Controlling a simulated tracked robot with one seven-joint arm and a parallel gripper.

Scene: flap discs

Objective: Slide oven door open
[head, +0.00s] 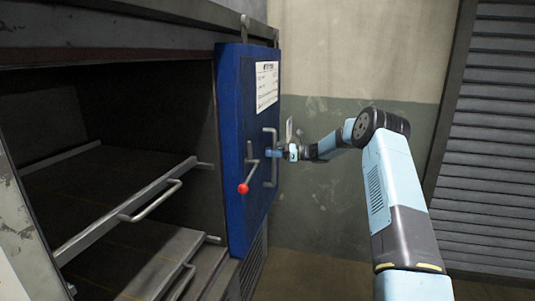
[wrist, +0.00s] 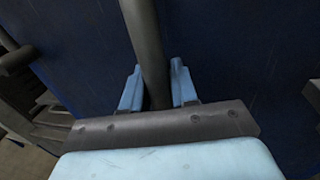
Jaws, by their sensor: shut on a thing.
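The oven door (head: 240,125) is a blue slab at the right side of the oven opening in the head view. The opening to its left is largely uncovered. A grey vertical handle (head: 271,172) stands on the door, beside a lever with a red knob (head: 243,188). My gripper (head: 276,153) is at the vertical handle. In the wrist view my gripper (wrist: 157,90) has its two light-blue fingers on either side of the grey handle bar (wrist: 146,45), shut on it. The blue door surface (wrist: 220,50) fills much of the wrist view behind the bar.
Inside the oven (head: 120,130) are rack shelves with grey pull handles (head: 155,200). A grey-green wall (head: 335,195) stands behind my arm. A louvred shutter (head: 490,140) is at the right. Brown floor (head: 310,275) shows below the wall.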

